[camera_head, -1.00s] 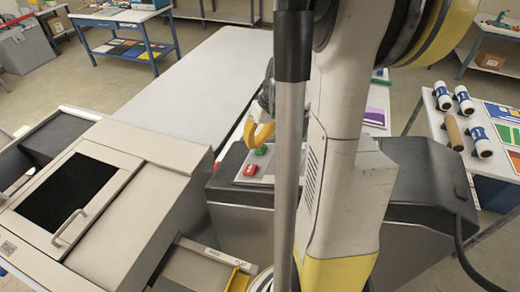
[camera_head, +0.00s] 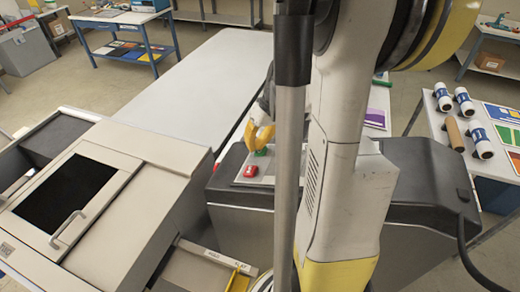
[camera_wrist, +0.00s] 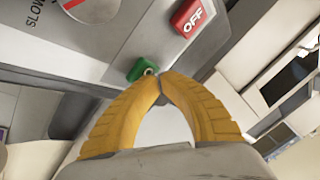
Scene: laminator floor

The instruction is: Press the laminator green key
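The green key (camera_head: 262,153) sits on the laminator's light control panel (camera_head: 241,178), just beyond the red OFF key (camera_head: 250,170). In the wrist view the green key (camera_wrist: 142,70) lies right at the yellow fingertips, with part of its face covered by them. My gripper (camera_head: 258,145) points down at it; its two fingertips (camera_wrist: 160,77) meet, with nothing seen between them. The tips overlap the key's edge in the picture; I cannot tell if they touch it or if it is pressed in. The red key (camera_wrist: 188,16) is clear of the fingers.
A dial (camera_wrist: 90,8) marked SLOW is on the same panel. A beige machine with a dark window and handle (camera_head: 68,228) stands at left. A long pale table (camera_head: 200,85) lies behind. A side table (camera_head: 440,122) with several rolls is at right.

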